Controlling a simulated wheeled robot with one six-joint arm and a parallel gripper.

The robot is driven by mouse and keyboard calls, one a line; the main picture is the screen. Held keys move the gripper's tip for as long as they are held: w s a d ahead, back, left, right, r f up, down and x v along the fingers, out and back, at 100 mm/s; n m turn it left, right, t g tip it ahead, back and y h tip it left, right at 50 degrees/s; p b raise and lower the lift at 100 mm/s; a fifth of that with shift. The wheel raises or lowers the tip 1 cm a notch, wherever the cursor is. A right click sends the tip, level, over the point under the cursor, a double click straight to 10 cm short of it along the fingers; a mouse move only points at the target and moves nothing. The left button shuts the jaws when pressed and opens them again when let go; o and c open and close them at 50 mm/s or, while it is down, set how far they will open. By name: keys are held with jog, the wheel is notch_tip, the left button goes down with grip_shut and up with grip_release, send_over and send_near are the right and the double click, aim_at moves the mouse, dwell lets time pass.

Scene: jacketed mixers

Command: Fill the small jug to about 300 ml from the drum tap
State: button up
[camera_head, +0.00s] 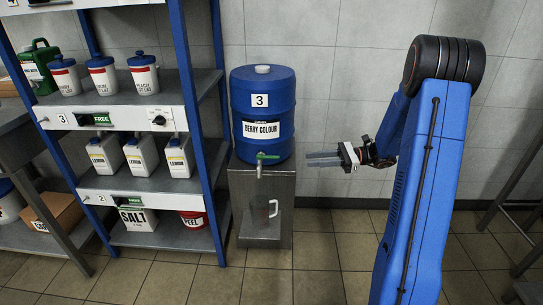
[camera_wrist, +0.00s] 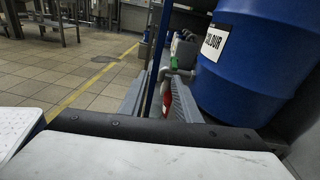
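The blue drum (camera_head: 263,90), marked 3 and BERRY COLOUR, stands on a grey metal stand (camera_head: 246,190). Its tap (camera_head: 264,158) has a green lever and a spout pointing down. The small clear jug (camera_head: 262,213) stands in the stand's lower opening, below the tap, with a handle on its right. Its fill level cannot be made out. My gripper (camera_head: 320,158) is to the right of the tap, open and empty, fingers pointing left, apart from the tap. The wrist view shows the drum (camera_wrist: 255,75) and the tap's green lever (camera_wrist: 173,63) close by; the jug is not clear there.
A blue-framed shelf rack (camera_head: 181,60) stands left of the drum, holding tubs, LEMON jugs (camera_head: 179,158), a SALT box (camera_head: 137,219) and a red PEEL tub (camera_head: 193,219). A tiled wall is behind. The floor in front of the stand is clear.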

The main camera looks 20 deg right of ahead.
aim_at(273, 157)
jog(key=shift+m+t+y, duration=0.3)
jog(key=shift+m+t, duration=0.4)
jog(key=w+x, duration=0.1)
jog(key=x, duration=0.4)
jog(key=f+x, duration=0.1)
jog(key=x, duration=0.4)
jog(key=w+d+x, duration=0.1)
jog(key=x, duration=0.4)
jog(key=shift+w+a+f, duration=0.2)
jog(key=shift+w+a, duration=0.15)
jog(key=shift+w, duration=0.15)
grip_shut()
